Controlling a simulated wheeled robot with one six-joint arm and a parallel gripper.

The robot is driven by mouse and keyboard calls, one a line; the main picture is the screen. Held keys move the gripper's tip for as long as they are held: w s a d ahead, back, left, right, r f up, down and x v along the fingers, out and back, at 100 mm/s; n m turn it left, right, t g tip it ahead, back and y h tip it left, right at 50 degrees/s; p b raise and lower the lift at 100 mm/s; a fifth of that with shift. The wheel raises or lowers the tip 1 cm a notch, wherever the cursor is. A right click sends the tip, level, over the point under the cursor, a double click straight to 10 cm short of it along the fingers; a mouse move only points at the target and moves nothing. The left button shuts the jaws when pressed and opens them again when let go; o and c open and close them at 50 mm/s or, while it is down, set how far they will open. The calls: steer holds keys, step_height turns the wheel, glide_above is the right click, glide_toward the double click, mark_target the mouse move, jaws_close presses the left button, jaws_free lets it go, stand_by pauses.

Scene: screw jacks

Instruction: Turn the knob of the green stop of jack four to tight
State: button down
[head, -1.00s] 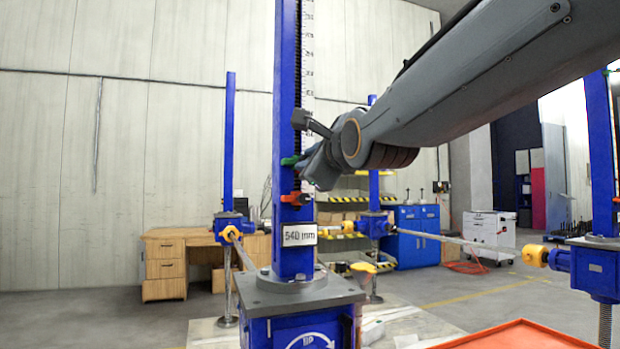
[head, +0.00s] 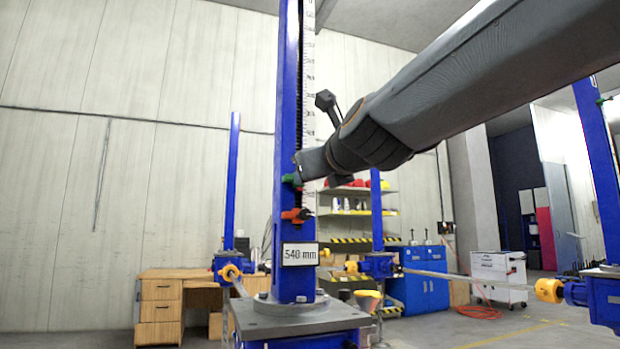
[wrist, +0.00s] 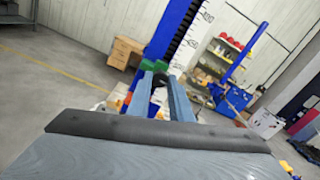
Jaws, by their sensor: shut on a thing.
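The green stop (head: 291,179) sits on the blue column (head: 288,120) of the near jack, beside the white scale. It also shows in the wrist view (wrist: 155,66) beyond my fingertips. My gripper (wrist: 158,80) is shut on the stop's dark knob (wrist: 158,88), which lies between the two grey-blue fingers. In the head view my gripper (head: 303,172) comes from the right, and its wrist part hides the knob. A red-orange stop (head: 297,215) sits lower on the same column, apart from my gripper. A plate (head: 300,254) below it reads 540 mm. No jack number is readable.
Other blue jacks stand behind left (head: 227,262), behind (head: 378,264) and at right (head: 602,295), with yellow couplings and shafts. A wooden desk (head: 160,300), a blue cabinet (head: 420,285) and a white trolley (head: 497,272) stand farther back.

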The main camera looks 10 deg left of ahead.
stand_by(0.5)
steer(key=c, duration=1.6)
jaws_free()
